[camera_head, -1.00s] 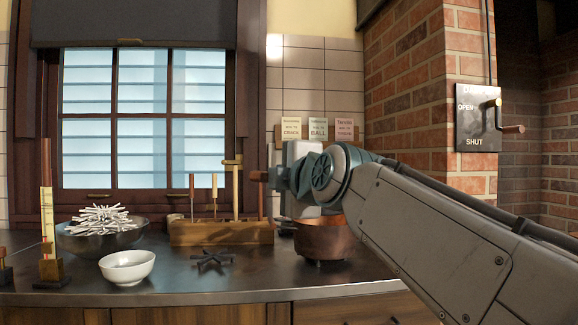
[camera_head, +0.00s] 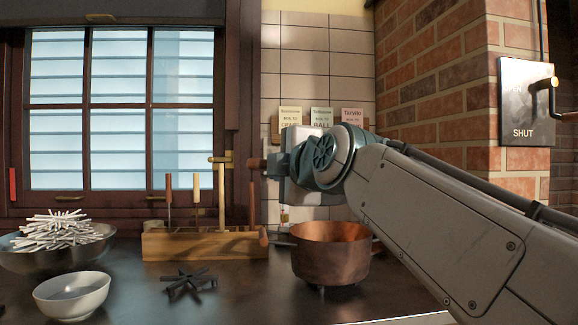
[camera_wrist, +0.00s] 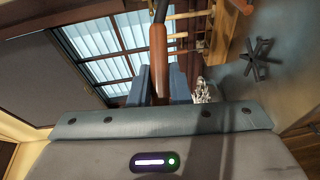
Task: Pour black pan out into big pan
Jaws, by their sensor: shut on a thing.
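A copper pot with a round open mouth (camera_head: 330,262) stands upright on the dark counter, right of centre in the head view; it looks like the big pan. My gripper (camera_head: 273,164) is above the counter, up and left of the pot. In the wrist view my gripper (camera_wrist: 160,75) is shut on a brown wooden handle (camera_wrist: 158,48) leading to a thin dark rod that leaves the top edge. The handle's end shows left of the jaws in the head view. The black pan's bowl is not visible, so I cannot tell its tilt or contents.
A wooden tool rack (camera_head: 205,244) stands left of the pot. A black star-shaped trivet (camera_head: 188,281), a white bowl (camera_head: 72,297) and a dark bowl of white sticks (camera_head: 30,262) are farther left. A brick wall (camera_head: 430,100) rises at right, with a lever panel (camera_head: 527,110).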

